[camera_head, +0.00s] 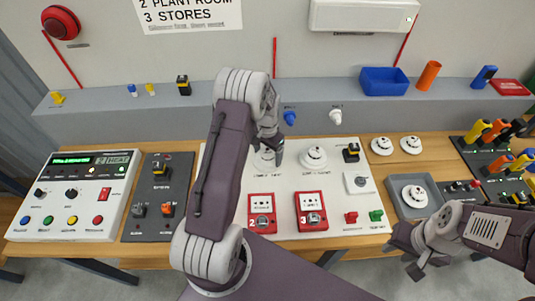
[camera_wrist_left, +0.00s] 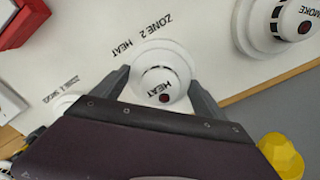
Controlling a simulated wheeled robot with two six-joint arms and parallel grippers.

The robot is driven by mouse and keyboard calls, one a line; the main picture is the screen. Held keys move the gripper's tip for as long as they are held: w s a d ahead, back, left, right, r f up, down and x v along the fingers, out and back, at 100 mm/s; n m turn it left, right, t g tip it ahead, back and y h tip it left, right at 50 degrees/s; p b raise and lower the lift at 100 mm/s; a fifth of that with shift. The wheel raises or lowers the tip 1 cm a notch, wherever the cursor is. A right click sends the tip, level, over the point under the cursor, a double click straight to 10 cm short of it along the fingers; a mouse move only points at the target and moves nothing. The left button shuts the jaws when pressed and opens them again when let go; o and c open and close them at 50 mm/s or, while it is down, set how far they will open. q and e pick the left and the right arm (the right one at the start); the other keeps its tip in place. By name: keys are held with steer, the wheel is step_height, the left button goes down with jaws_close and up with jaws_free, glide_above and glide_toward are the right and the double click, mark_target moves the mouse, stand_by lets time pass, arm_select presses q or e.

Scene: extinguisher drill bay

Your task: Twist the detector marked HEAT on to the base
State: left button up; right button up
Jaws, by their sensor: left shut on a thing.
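The white detector marked HEAT (camera_wrist_left: 160,84) is between the two fingers of my left gripper (camera_wrist_left: 160,92), which is shut on it. A wider white round rim (camera_wrist_left: 166,48) shows around it, beside the panel lettering ZONE 2 HEAT. I cannot tell whether the detector is seated on the base or just above it. In the head view, my left gripper (camera_head: 269,146) is over the white panel, and my arm partly hides the detector (camera_head: 264,160). My right gripper (camera_head: 428,260) is empty in front of the table's right part; its finger opening is unclear.
A detector marked SMOKE (camera_wrist_left: 300,22) is nearby on the same panel (camera_head: 345,212). Red call points (camera_head: 311,212) sit in front. A grey tray (camera_head: 393,204) holding a white detector is to the right. The alarm panel (camera_head: 75,195) stands at left.

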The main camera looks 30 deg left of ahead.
mark_target(268, 152)
arm_select(q)
steer(key=shift+f, duration=0.1)
steer(key=o, duration=1.3)
steer(key=shift+s, duration=0.1)
steer(key=shift+o, duration=0.2)
steer(key=shift+d, duration=0.15)
steer(key=shift+f, duration=0.1)
step_height(268, 152, up, 2)
steer(key=shift+r+p, duration=0.1)
steer(key=shift+p, duration=0.85)
step_height(268, 152, up, 2)
steer(key=shift+p, duration=0.75)
steer(key=shift+r+p, duration=1.3)
steer(key=shift+r, duration=0.25)
